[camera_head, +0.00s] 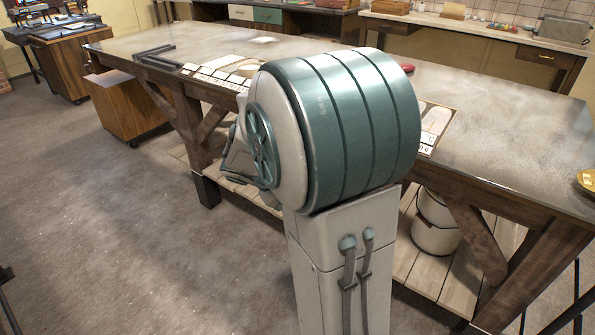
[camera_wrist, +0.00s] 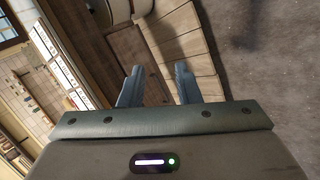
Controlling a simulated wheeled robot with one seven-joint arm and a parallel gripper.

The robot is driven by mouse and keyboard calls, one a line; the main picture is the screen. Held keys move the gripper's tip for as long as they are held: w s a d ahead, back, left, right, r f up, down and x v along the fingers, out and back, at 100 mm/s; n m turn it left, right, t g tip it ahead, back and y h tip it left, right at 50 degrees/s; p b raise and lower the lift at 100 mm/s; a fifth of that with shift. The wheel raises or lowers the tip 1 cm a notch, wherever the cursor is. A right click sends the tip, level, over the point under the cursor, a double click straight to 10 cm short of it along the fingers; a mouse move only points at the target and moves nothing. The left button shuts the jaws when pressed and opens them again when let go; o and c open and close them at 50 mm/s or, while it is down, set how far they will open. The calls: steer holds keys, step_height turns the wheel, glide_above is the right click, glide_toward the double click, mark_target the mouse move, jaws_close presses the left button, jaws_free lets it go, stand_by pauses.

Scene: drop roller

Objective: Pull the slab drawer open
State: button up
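My gripper (camera_wrist: 158,86) shows in the wrist view with its two blue-grey fingers apart and nothing between them. In the head view it is hidden behind my own arm. A long worktable (camera_head: 490,118) with a grey slab top and dark wooden frame runs across the head view behind my arm. I cannot pick out a slab drawer with certainty; much of the table's front edge is covered by my arm. The wrist view is tilted and shows the pale slats of a low shelf (camera_wrist: 183,38) and brown wood beyond the fingers. No contact shows.
A wooden cabinet on casters (camera_head: 128,108) stands under the table's left end. A cream bucket (camera_head: 436,225) sits on the lower shelf. A back bench (camera_head: 450,22) has a drawer (camera_head: 535,54). Flat panels (camera_head: 438,122) lie on the slab. Floor at left is clear.

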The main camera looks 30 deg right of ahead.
steer(key=w+d+f+n+t+h+b, duration=0.3)
steer(key=w+d+f+b, duration=0.15)
steer(key=w+f, duration=0.45)
steer(key=w+d+f+n+t+h+b, duration=0.25)
steer(key=w+d+f, duration=0.35)
steer(key=w+f, duration=0.35)
steer(key=x, duration=1.3)
steer(key=shift+w+r+b, duration=0.15)
steer(key=shift+r+b, duration=0.15)
steer(key=shift+r, duration=0.1)
steer(key=shift+d+m, duration=0.1)
steer(key=shift+m, duration=0.15)
jaws_close()
